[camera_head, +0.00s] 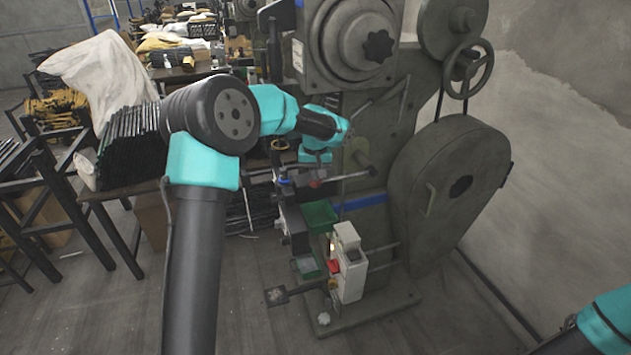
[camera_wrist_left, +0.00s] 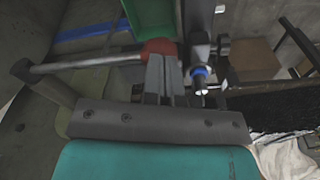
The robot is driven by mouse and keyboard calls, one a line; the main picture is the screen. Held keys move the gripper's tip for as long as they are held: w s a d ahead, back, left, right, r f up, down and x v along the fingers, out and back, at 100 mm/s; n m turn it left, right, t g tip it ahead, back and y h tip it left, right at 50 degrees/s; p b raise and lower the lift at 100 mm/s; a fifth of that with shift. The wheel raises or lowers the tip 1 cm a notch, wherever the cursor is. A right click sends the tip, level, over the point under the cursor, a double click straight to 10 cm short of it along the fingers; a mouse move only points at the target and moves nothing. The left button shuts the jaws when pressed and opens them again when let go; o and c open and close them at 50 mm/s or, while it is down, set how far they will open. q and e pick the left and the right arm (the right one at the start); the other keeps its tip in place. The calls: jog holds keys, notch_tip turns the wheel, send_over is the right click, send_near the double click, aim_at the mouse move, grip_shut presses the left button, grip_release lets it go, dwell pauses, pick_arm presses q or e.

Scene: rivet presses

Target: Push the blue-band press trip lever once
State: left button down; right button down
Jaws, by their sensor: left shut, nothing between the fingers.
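The press (camera_head: 430,190) is a large grey machine with a blue band (camera_head: 360,201) across its lower body; the band also shows in the left wrist view (camera_wrist_left: 92,32). Its trip lever is a metal rod (camera_wrist_left: 85,62) ending in a red ball knob (camera_wrist_left: 158,47); the knob shows in the head view too (camera_head: 316,183). My left gripper (camera_wrist_left: 163,66) is shut and empty. Its fingertips are right at the knob, partly covering it; I cannot tell whether they touch. My right gripper is out of view.
A green bin (camera_head: 320,215) sits below the lever, and a white control box (camera_head: 349,265) stands in front of the press. A table with dark stacked parts (camera_head: 128,140) is at the left. The floor in front is open.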

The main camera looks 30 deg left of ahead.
aim_at(315, 186)
pick_arm(q)
jog(key=shift+f, duration=0.3)
jog(key=shift+f, duration=2.2)
jog(key=s, duration=0.1)
jog(key=s+d+r, duration=0.1)
jog(key=shift+s+d, duration=0.1)
jog(key=shift+s, duration=0.25)
jog(key=shift+r, duration=0.75)
notch_tip(315, 186, up, 16)
jog(key=s, duration=0.1)
jog(key=shift+s+d, duration=0.3)
jog(key=shift+d, duration=0.1)
